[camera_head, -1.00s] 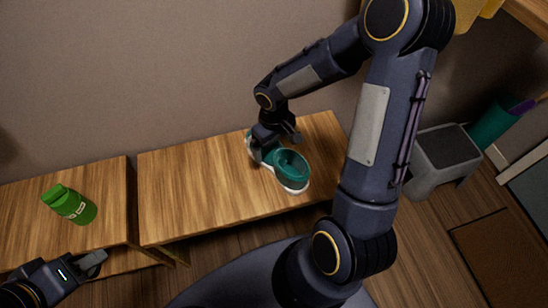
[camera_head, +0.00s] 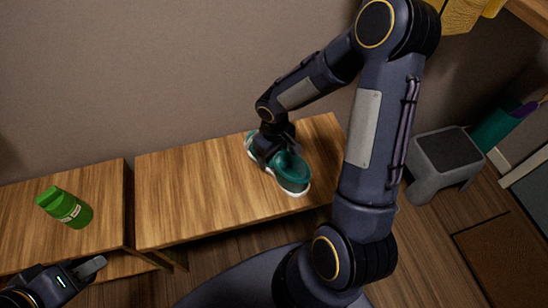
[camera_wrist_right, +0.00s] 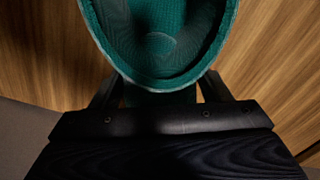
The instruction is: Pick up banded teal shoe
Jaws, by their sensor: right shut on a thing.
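The teal shoe (camera_head: 291,172) with a white sole rests on the right-hand wooden cabinet top, and its open collar shows large in the right wrist view (camera_wrist_right: 165,75). My right gripper (camera_head: 271,158) reaches down over the shoe's middle and is shut on it, with one finger on each side in the wrist view. The gripper hides part of the shoe, and no band can be made out clearly. My left gripper (camera_head: 92,270) is at the lower left, apart from the shoe; its fingers show only in part.
A green bottle (camera_head: 65,207) lies on the left wooden cabinet (camera_head: 100,185). The right cabinet top (camera_head: 190,190) is bare left of the shoe. A wall stands close behind. A grey step stool (camera_head: 445,160) and a teal bin (camera_head: 495,128) stand on the floor at right.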

